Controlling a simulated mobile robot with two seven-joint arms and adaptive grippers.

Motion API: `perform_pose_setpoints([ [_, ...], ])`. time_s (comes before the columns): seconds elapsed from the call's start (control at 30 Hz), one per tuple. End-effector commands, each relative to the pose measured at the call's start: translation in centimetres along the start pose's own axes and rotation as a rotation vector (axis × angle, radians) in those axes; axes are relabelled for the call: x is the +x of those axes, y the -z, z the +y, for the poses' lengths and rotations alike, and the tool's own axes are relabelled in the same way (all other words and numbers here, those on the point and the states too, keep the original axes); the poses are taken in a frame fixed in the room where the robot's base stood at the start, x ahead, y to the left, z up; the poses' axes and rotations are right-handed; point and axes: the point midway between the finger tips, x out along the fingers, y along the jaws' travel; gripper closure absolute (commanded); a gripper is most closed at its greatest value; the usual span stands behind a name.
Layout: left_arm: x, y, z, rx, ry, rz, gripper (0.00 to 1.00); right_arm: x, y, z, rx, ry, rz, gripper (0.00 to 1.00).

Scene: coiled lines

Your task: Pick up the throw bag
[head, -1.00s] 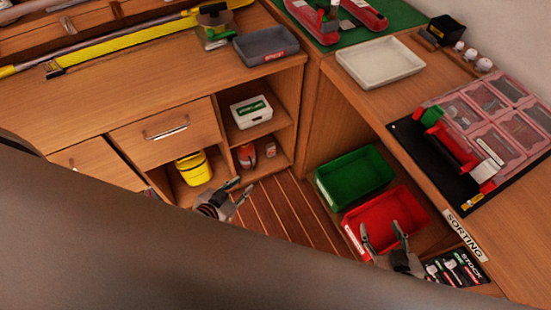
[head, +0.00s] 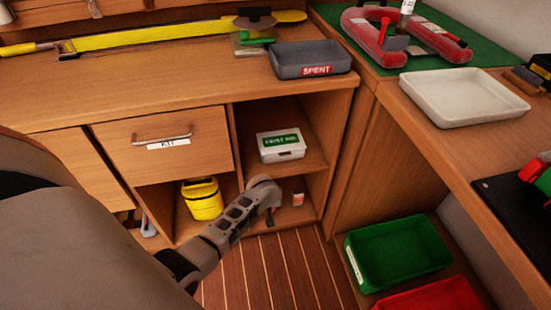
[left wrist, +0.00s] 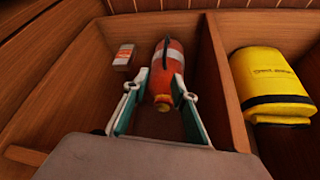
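The throw bag (left wrist: 172,65) appears to be the red rounded bag with a pale grey band, a dark strap and a yellow-orange end. It lies in a low wooden compartment in the left wrist view. My left gripper (left wrist: 155,88) is open, with one finger on each side of the bag's near end; I cannot tell whether they touch it. In the head view my left gripper (head: 270,215) reaches into the lower right cubby, and the arm hides the bag. My right gripper is not in view.
A small white-and-red container (left wrist: 124,57) stands beside the bag. A divider separates it from a yellow roll-top bag (left wrist: 268,85). A white-and-green box (head: 281,146) sits on the shelf above. Green (head: 398,252) and red (head: 440,297) bins are at right.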

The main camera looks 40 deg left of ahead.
Motion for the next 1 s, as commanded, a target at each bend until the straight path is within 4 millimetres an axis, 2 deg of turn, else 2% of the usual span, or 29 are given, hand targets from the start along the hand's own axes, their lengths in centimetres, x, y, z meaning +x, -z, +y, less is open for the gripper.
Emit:
perform_pose_setpoints([
  [0.03, 2.5, -2.0, -0.6, -0.019, 0.027, -0.045, 0.73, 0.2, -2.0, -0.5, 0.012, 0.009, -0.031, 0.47],
  [0.17, 3.9, -2.2, -0.5, -0.064, 0.054, -0.082, 0.73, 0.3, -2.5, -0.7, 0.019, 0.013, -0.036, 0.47],
  [0.37, 4.9, -2.0, -0.5, -0.085, 0.066, -0.095, 0.73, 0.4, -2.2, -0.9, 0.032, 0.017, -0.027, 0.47],
  [0.77, 9.1, -2.6, -1.0, -0.082, 0.070, -0.099, 0.73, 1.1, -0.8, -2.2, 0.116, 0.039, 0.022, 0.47],
  [1.0, 11.8, -2.6, -1.1, -0.082, 0.068, -0.098, 0.73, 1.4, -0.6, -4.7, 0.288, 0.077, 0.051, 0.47],
])
